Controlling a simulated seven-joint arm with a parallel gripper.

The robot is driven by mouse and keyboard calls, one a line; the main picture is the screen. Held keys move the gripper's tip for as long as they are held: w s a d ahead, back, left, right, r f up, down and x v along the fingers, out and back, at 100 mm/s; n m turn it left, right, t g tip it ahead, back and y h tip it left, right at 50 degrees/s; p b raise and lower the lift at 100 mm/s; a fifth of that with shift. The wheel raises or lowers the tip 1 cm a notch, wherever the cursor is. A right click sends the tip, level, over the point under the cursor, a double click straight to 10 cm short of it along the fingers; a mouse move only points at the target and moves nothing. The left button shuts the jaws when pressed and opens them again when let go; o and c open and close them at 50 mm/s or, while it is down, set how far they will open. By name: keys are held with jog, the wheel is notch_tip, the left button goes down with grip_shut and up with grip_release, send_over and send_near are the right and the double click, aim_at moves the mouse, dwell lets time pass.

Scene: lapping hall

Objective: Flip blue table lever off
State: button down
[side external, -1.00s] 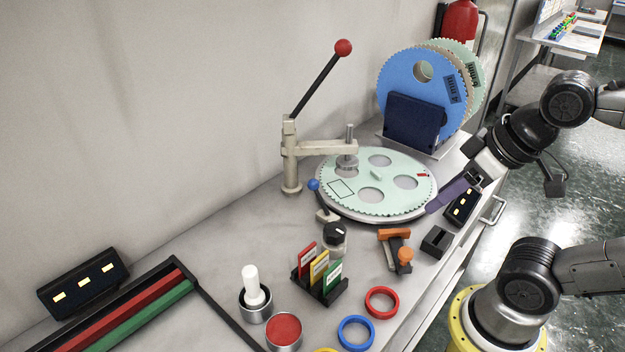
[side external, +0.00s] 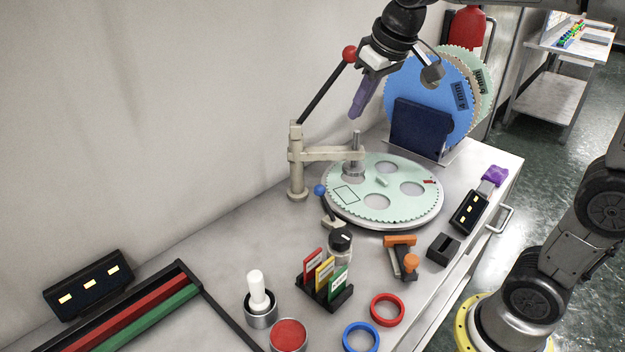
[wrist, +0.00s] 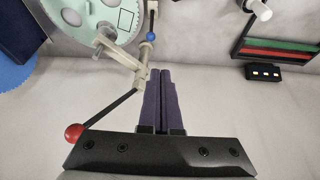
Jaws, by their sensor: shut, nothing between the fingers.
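The blue table lever is a short dark rod with a blue ball (side external: 319,190) on a small beige base at the left edge of the round plate. Its rod tilts up and to the left, and the ball also shows in the wrist view (wrist: 150,37). My gripper (side external: 356,112) is shut and empty, with purple fingers pointing down. It is high above the bench, near the red-knobbed arm and well above the lever. In the wrist view my gripper (wrist: 162,74) shows its fingers together, with the blue ball beyond the tips.
A tall lever with a red ball (side external: 349,54) rises from the beige post (side external: 297,165) close to my gripper. The pale green toothed plate (side external: 400,205), a jar (side external: 340,243) and a card holder (side external: 325,290) stand around the blue lever.

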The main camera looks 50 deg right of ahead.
jog(key=g, duration=0.2)
send_over(326, 203)
jog(key=w+a, duration=0.1)
jog(key=w, duration=0.1)
jog(key=s+x, duration=0.2)
jog(key=x, duration=0.6)
notch_tip(326, 203, down, 9)
jog(key=w+g, duration=0.1)
jog(key=w, duration=0.1)
jog(key=shift+w+d+m, duration=0.3)
jog(key=shift+d, duration=0.15)
notch_tip(326, 203, down, 10)
jog(key=shift+w+d, duration=0.2)
jog(key=shift+w, duration=0.25)
jog(key=shift+s+r, duration=0.1)
jog(key=shift+s+r, duration=0.2)
